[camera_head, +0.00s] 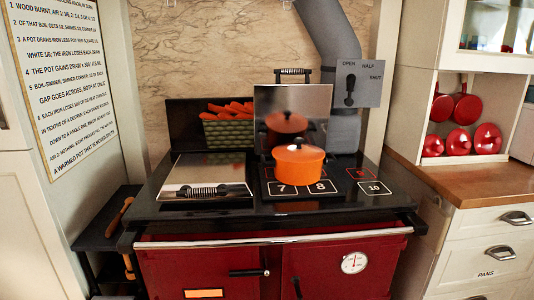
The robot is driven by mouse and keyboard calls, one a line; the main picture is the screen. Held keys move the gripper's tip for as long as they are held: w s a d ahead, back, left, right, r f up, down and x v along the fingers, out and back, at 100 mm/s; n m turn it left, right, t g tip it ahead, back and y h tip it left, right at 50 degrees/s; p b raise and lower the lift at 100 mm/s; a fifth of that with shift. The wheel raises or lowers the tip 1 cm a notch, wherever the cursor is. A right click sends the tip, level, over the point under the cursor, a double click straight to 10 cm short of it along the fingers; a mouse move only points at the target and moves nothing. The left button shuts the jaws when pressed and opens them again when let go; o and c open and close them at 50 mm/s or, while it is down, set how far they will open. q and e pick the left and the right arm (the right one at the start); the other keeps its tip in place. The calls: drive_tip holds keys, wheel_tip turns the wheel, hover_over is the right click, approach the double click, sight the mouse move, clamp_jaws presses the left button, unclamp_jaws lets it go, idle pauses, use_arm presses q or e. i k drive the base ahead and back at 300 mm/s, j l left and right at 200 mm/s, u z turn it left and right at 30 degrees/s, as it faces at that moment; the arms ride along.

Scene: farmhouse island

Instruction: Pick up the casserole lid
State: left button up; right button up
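An orange casserole (297,178) stands on the black top of a red range, to the right of centre, on or beside number-marked squares. Its orange casserole lid (298,152) appears to sit on top, with a small dark knob in the middle. A raised mirror-like plate (265,101) stands upright behind the casserole and shows its reflection. Neither of my grippers is in view.
A shut silver hotplate cover (205,172) with a coiled handle lies left of the casserole. A green basket (228,131) with orange-red contents stands behind. A grey pipe (337,55) rises behind right. A wooden counter (458,180) and red pans (467,107) are at right.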

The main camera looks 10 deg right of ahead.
sight(298, 152)
drive_tip(key=l+u, duration=0.25)
drive_tip(key=u, duration=0.2)
drive_tip(key=l+u, duration=0.25)
drive_tip(key=u, duration=0.25)
drive_tip(key=k+l+u, duration=0.1)
drive_tip(key=l+u, duration=0.15)
drive_tip(key=k+l+u, duration=0.1)
drive_tip(key=l+u, duration=0.15)
drive_tip(key=l, duration=0.2)
drive_tip(key=k+l+u, duration=0.1)
drive_tip(key=l, duration=0.25)
drive_tip(key=k+l, duration=0.2)
drive_tip(key=l, duration=0.15)
drive_tip(key=k+l+u, duration=0.15)
drive_tip(key=l, duration=0.2)
drive_tip(key=k+l, duration=0.2)
drive_tip(key=l, duration=0.15)
drive_tip(key=u, duration=0.05)
